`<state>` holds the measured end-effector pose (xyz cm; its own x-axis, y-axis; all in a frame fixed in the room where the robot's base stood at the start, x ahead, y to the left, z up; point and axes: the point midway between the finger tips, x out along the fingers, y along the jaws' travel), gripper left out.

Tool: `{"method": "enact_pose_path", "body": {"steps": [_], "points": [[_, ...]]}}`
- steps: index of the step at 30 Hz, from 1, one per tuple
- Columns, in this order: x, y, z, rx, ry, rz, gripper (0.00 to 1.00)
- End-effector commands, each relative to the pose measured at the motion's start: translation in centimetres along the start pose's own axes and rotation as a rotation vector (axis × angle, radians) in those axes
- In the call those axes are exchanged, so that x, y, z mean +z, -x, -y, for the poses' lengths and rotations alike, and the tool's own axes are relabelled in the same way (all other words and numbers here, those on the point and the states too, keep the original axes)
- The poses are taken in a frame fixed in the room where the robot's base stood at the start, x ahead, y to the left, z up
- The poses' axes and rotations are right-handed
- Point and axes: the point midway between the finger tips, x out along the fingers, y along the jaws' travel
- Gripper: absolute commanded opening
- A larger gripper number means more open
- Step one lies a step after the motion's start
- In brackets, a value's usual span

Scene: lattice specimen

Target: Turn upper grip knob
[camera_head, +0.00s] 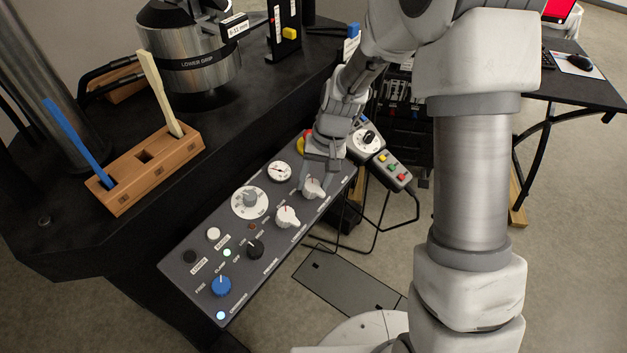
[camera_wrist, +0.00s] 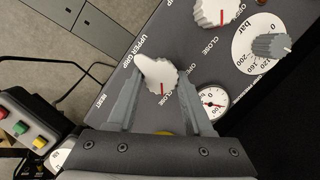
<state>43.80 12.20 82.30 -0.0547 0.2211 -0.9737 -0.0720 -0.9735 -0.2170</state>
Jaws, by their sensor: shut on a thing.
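The upper grip knob (camera_wrist: 160,76) is white and ribbed with a pointed wing and a red line. In the wrist view it sits between my fingers, beside the "UPPER GRIP" and "CLOSE" labels. Its wing points up and left, and its red line faces the lower side. My gripper (camera_wrist: 159,82) is shut on this knob, with one finger on each side. In the head view my gripper (camera_head: 315,180) reaches down onto the knob (camera_head: 314,189) near the panel's far right end, and the fingers partly cover it.
The grey control panel (camera_head: 180,275) also bears a similar white knob (camera_head: 287,218), a grey pressure knob (camera_head: 250,200), a round gauge (camera_head: 280,172), a black knob (camera_head: 255,248) and a blue knob (camera_head: 220,286). A button box (camera_head: 390,171) hangs beside its right end. A wooden holder (camera_head: 125,197) stands left.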

Motion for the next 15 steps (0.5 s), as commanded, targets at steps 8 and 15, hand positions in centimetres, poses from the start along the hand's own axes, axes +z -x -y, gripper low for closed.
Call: {"method": "enact_pose_path", "body": {"steps": [8,15], "points": [[0.46,-0.21,0.02,0.001,0.0,0.013,0.79],[0.27,0.18,0.05,0.0,0.001,0.008,0.79]]}}
